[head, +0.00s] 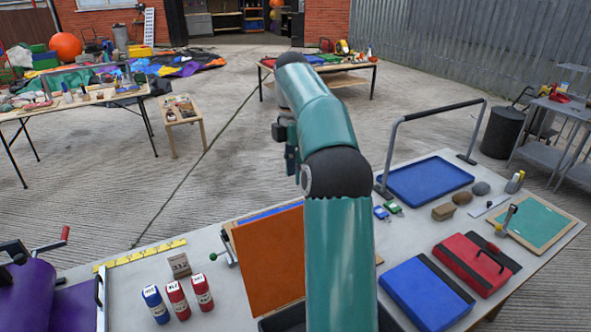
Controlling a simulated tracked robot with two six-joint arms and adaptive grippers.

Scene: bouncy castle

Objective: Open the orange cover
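The orange cover (268,262) is a flat orange panel on the near table, left of my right arm. It stands steeply raised, its broad face towards me, with a blue edge showing behind its top. A dark box edge (283,319) shows at its foot; my arm hides the panel's right part and much of what lies there. My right gripper (291,160) is small and dark, beyond and above the cover and apart from it, partly hidden by my teal arm. Its fingers are not clear enough to tell open from shut. My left gripper is not in view.
Left of the cover stand a green-knobbed lever (222,254), a small block (180,265) and blue and red bottles (176,300). A purple roll (28,295) with a crank is at far left. Right of my arm lie a blue case (425,292), a red case (474,262) and a blue tray (425,181).

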